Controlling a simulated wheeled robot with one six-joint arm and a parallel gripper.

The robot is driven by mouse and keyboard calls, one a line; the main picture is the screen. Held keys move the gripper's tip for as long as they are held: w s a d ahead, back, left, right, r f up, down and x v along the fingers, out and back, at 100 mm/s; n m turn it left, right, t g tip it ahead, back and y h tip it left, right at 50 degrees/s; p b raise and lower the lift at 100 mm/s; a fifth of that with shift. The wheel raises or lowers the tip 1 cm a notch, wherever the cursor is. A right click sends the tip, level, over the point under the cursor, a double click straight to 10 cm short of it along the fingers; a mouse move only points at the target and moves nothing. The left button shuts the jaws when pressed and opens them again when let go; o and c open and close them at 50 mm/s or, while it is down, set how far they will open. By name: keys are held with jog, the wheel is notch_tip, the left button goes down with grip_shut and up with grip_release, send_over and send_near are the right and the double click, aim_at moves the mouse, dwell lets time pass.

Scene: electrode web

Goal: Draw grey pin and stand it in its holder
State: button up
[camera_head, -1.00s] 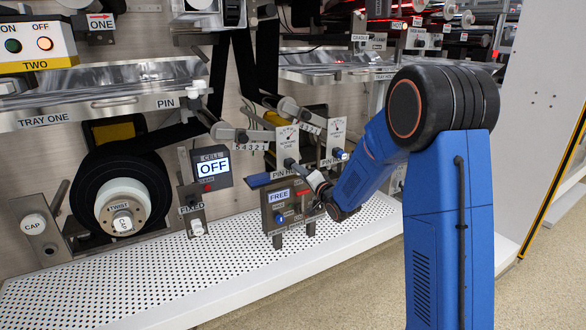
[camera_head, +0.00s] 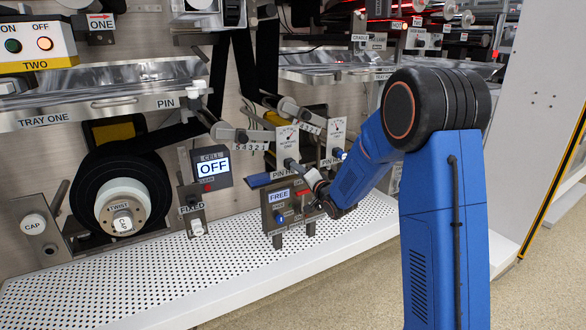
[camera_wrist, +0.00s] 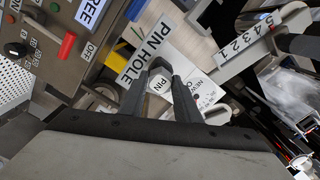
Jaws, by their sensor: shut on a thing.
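A PIN HOLE label (camera_wrist: 146,48) lies just beyond the fingertips. In the head view, my gripper (camera_head: 297,168) reaches the panel beside the same label (camera_head: 284,174), below the left gauge (camera_head: 287,136). The pin is too small to make out there. I cannot tell which part is its holder.
A box with a FREE display (camera_head: 279,196) and a red lever (camera_wrist: 67,45) sits close below the gripper. A numbered scale arm (camera_wrist: 262,35) is close on the other side. A blue-tipped knob (camera_head: 338,153) is to the right.

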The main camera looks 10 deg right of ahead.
jog(key=shift+x, duration=0.85)
dwell(0.5)
jog(key=o, duration=1.3)
jog(key=shift+c, duration=0.2)
jog(key=v, duration=0.9)
jog(key=shift+s+r, duration=0.1)
